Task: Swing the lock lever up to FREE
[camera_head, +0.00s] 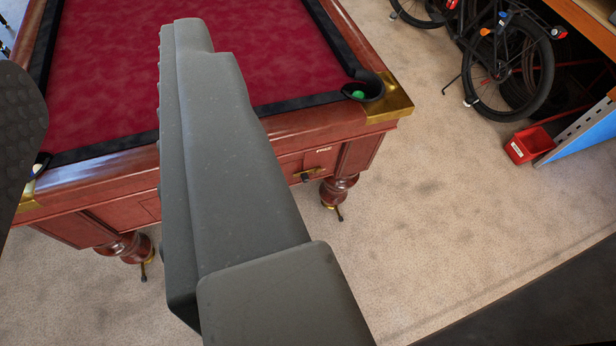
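The lock lever (310,173) is a small dark and brass piece on the front panel of the red-topped pool table (285,134). It looks roughly level, but it is too small to be sure. A small pale label (323,150), seemingly reading FREE, sits just above it. My gripper (105,65) is open, with one large grey finger across the middle and a dark, dotted finger at the left edge. No object shows between the fingers. The lever lies beyond and right of the grey finger, apart from it in the picture.
A corner pocket (363,87) holds a green ball. The table stands on turned legs (339,190). A bicycle (500,65), a red bin (528,145) and a workbench (585,20) are at the upper right. Carpet (440,190) right of the table is clear.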

